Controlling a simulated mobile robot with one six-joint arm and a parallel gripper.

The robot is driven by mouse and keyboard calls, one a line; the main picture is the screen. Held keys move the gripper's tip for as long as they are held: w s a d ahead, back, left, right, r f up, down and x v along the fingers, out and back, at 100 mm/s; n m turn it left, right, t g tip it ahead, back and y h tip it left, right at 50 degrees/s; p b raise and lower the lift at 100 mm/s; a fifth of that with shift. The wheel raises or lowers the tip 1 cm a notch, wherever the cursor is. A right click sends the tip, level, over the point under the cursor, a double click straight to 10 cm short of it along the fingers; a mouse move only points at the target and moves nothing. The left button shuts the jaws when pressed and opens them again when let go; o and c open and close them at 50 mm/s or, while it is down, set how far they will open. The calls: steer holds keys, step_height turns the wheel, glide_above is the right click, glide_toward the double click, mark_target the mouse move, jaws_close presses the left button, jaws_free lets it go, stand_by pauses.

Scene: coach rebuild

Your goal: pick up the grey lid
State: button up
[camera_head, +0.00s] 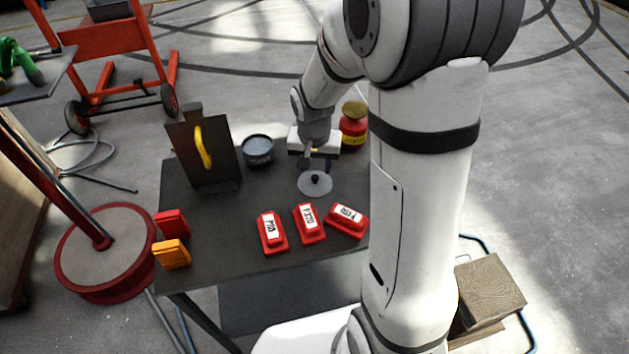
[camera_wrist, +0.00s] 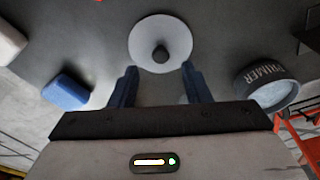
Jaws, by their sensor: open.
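The grey lid (camera_head: 315,185) is a flat round disc with a dark knob in its middle. It lies on the dark table (camera_head: 215,225), behind the red boxes. In the wrist view the lid (camera_wrist: 160,30) is just beyond the fingertips, its knob roughly centred between them. My gripper (camera_wrist: 158,75) is open with nothing between its two blue fingers. In the head view my gripper (camera_head: 318,165) is at the lid's far side, partly hidden by my own wrist.
Three red labelled boxes (camera_head: 308,222) lie in front of the lid. A dark primer tin (camera_head: 257,150) stands to the left, also seen in the wrist view (camera_wrist: 266,88). A red jar (camera_head: 354,127) stands behind right. A dark panel with a yellow handle (camera_head: 204,148) stands left.

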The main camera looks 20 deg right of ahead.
mark_target(315, 177)
steer(key=f, duration=0.4)
steer(key=shift+w+f, duration=0.2)
steer(key=shift+f, duration=0.15)
jaws_close()
